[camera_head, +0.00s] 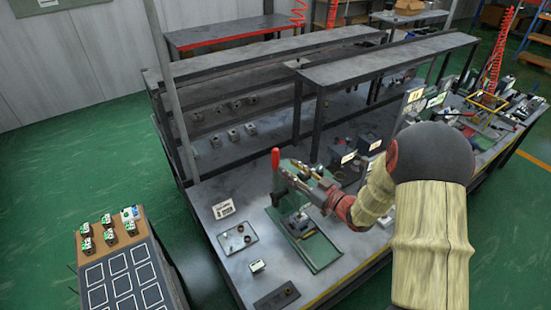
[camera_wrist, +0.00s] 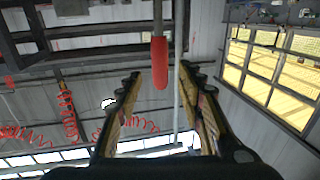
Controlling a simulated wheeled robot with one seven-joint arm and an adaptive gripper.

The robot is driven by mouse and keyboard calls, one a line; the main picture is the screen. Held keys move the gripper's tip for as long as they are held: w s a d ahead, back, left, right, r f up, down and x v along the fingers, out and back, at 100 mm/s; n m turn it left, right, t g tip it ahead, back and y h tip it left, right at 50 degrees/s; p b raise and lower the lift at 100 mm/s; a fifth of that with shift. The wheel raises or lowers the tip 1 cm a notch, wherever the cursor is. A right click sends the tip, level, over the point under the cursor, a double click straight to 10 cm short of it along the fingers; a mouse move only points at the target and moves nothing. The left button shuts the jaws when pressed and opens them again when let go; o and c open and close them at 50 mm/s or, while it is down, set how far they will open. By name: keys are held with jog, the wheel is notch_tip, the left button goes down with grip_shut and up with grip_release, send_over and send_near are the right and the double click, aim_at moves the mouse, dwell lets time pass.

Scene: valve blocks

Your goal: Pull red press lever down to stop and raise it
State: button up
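The red press lever (camera_head: 275,160) stands upright at the left of the green press (camera_head: 318,252) on the bench. In the wrist view the red grip (camera_wrist: 160,62) hangs from a thin metal rod and lies between the tips of my open fingers. My gripper (camera_wrist: 159,76) shows a gap on both sides of the grip, so no hold is visible. In the head view my gripper (camera_head: 292,172) is just right of the lever, above the press. My gripper and arm hide part of the press's upper body.
A grey plate (camera_head: 236,238) with small round parts lies left of the press. A dark block (camera_head: 277,297) is at the bench's front edge. A cart (camera_head: 125,275) with several small valve blocks stands at lower left. A raised shelf (camera_head: 390,58) runs behind.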

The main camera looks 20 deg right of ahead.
aim_at(278, 160)
jog(key=shift+w+a+r, duration=0.15)
jog(key=shift+w+r, duration=0.05)
jog(key=p+x, duration=0.1)
jog(key=x, duration=0.6)
jog(key=shift+w, duration=0.15)
jog(key=shift+c, duration=1.4)
grip_shut()
